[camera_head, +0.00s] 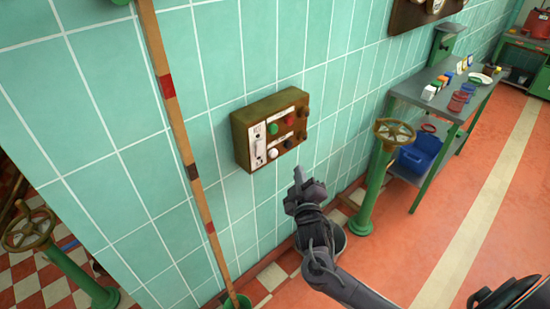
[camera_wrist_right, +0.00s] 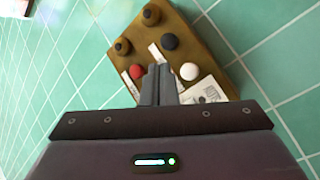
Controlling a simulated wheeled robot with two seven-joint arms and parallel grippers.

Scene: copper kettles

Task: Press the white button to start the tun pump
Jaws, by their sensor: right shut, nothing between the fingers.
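The white button (camera_head: 273,153) is at the lower left of the button group on a brown control box (camera_head: 241,143) fixed to the tiled wall. Black, green and red buttons sit near it. My right gripper (camera_head: 298,174) is shut and empty, below and right of the box in the head view. In the right wrist view, the shut fingertips (camera_wrist_right: 158,72) overlap the box face, between the red button (camera_wrist_right: 136,72) and the white button (camera_wrist_right: 189,71). Whether they touch the box cannot be told. The green button is not visible there. My left gripper is not in view.
A wooden pole (camera_head: 171,88) leans on the wall left of the box. A green valve post with a brown handwheel (camera_head: 394,131) stands to the right. A grey-topped table (camera_head: 416,98) with small items is farther right. A second handwheel (camera_head: 28,229) is at lower left.

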